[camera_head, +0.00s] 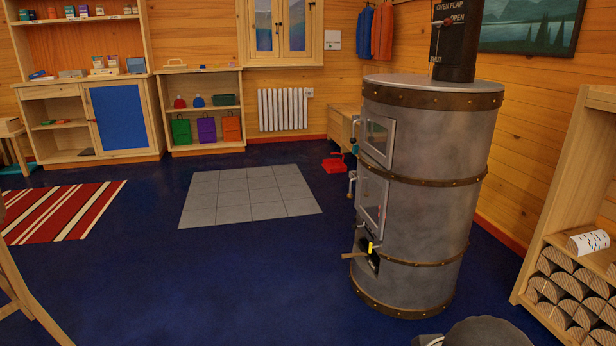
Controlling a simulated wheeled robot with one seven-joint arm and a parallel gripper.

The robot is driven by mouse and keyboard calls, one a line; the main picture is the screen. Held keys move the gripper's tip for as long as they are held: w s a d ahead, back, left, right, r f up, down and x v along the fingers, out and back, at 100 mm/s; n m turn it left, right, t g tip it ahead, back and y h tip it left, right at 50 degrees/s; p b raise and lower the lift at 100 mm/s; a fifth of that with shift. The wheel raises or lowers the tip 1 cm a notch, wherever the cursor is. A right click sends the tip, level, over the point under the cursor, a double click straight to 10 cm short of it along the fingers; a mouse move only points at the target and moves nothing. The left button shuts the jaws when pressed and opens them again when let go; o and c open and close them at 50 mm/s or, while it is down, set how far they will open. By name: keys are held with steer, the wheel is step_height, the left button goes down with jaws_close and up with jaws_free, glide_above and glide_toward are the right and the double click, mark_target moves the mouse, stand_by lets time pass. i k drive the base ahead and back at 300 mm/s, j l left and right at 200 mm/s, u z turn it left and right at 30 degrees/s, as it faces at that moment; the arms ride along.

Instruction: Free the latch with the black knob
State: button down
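The grey cylindrical stove (431,150) with brown riveted bands stands right of centre. Its upper glazed door (378,139) and lower glazed door (371,197) face left and look closed. A small latch handle (355,124) sits at the left edge of the upper door, and another latch (351,181) at the left edge of the lower door. Both are too small to tell which knob is black. Below is a dark opening with a yellow-marked lever (370,248). My gripper is not in view; a dark grey rounded part at the bottom edge may be mine.
A black flue pipe (456,45) marked "OVEN FLAP" with a red-knobbed lever rises from the stove. A wooden log rack (535,262) stands at right. Grey floor tiles (249,196) and blue floor left of the stove are clear. A red dustpan (334,166) lies behind.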

mark_target(353, 141)
steer(key=i+j, duration=0.2)
steer(key=i, duration=0.25)
steer(key=i+j, duration=0.2)
steer(key=i, duration=0.25)
steer(key=i+j+z, duration=0.1)
steer(key=i, duration=0.35)
steer(key=i+j, duration=0.35)
steer(key=i+j+z, duration=0.4)
steer(key=j, duration=0.3)
steer(key=i+j+z, duration=0.2)
steer(key=j, duration=0.2)
steer(key=i+j+z, duration=0.15)
steer(key=j, duration=0.3)
steer(key=i+l, duration=0.05)
